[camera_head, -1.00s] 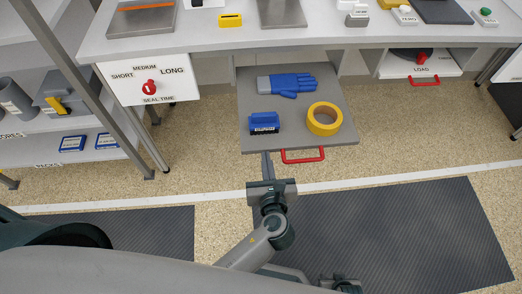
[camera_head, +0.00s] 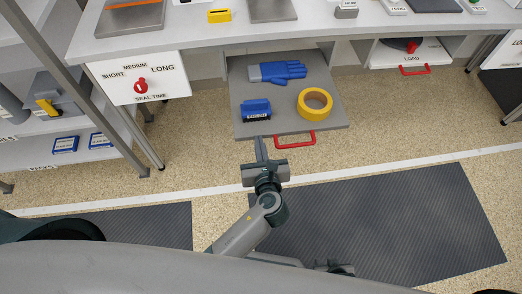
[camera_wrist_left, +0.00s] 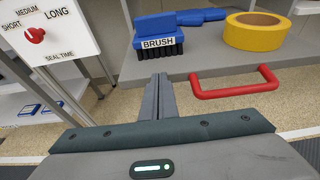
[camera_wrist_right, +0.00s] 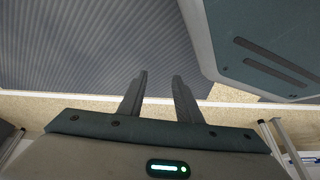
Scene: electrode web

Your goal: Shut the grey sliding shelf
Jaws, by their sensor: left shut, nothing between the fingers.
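The grey sliding shelf (camera_head: 292,117) is pulled out under the worktop in the head view. Its red handle (camera_head: 295,140) is on its front edge and also shows in the left wrist view (camera_wrist_left: 235,90). A blue brush (camera_head: 255,110), a blue glove (camera_head: 278,72) and a yellow tape roll (camera_head: 315,103) lie on it. My left gripper (camera_head: 260,139) is shut and empty, its fingertips at the shelf's front edge, left of the handle; I cannot tell if they touch. My right gripper (camera_wrist_right: 160,75) is open and empty, low over the floor mat.
The white seal-time panel (camera_head: 140,78) with a red knob hangs left of the shelf. Another drawer marked LOAD (camera_head: 410,55), with a red handle, is at the right. A side rack (camera_head: 120,152) stands left. The floor in front of the shelf is clear.

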